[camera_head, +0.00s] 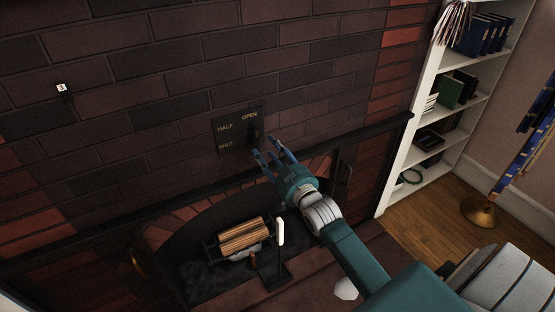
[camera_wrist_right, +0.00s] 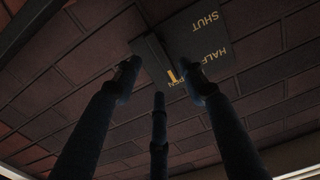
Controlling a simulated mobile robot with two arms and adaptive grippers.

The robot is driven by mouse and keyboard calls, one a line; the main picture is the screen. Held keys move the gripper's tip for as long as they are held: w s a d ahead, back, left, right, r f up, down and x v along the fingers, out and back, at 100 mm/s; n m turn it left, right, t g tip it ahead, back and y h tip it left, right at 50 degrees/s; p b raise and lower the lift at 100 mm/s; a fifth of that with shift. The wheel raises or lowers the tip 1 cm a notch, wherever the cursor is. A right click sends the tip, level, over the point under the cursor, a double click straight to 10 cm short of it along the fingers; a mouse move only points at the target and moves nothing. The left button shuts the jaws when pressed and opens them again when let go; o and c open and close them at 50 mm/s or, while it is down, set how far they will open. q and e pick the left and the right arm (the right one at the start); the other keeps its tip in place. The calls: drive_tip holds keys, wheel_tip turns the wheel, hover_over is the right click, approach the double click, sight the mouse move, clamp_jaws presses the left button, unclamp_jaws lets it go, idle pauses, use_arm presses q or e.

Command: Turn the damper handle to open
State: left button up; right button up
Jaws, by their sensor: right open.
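The dark damper plate (camera_head: 229,139) is on the brick wall above the fireplace, lettered HALF, OPEN and SHUT. It also shows upside down in the wrist view (camera_wrist_right: 205,38). The dark damper handle (camera_head: 255,134) stands out at the plate's right side, just below the word OPEN. In the wrist view the handle (camera_wrist_right: 150,58) is a dark block beside a yellow mark, partly covering OPEN. My right gripper (camera_head: 268,153) is open and empty, its fingers spread just below and in front of the handle, with no clear contact. My left gripper is out of view.
The mantel ledge (camera_head: 110,234) runs below the plate, close under my right gripper. Below it, the firebox holds logs (camera_head: 244,236) on a grate. A white bookcase (camera_head: 407,150) stands to the right, with bare wood floor (camera_head: 441,212) beside it.

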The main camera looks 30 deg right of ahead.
drive_tip(key=s, duration=0.4)
drive_tip(key=shift+s+a+r, duration=0.15)
drive_tip(key=shift+s, duration=0.25)
drive_tip(key=s+a+f+g, duration=0.25)
drive_tip(key=s+f, duration=0.25)
drive_tip(key=f, duration=0.8)
drive_tip(key=s+a+f+g, duration=0.1)
drive_tip(key=s+f+g, duration=0.3)
drive_tip(key=f, duration=1)
drive_tip(key=s+a+f+g, duration=0.15)
drive_tip(key=s+f, duration=0.45)
drive_tip(key=f, duration=0.7)
drive_tip(key=s+a+f+n+g, duration=0.1)
drive_tip(key=s+a+f+g, duration=0.1)
drive_tip(key=s+f, duration=0.4)
drive_tip(key=s+a+f+n+g, duration=0.1)
drive_tip(key=s+f+g, duration=0.3)
drive_tip(key=s, duration=1.3)
drive_tip(key=s+a+f+n+g+y, duration=0.1)
drive_tip(key=s+a+f+g, duration=0.2)
drive_tip(key=s+f, duration=0.7)
drive_tip(key=shift+s+a+b, duration=0.25)
drive_tip(key=shift+s+b, duration=0.15)
drive_tip(key=shift+s, duration=0.8)
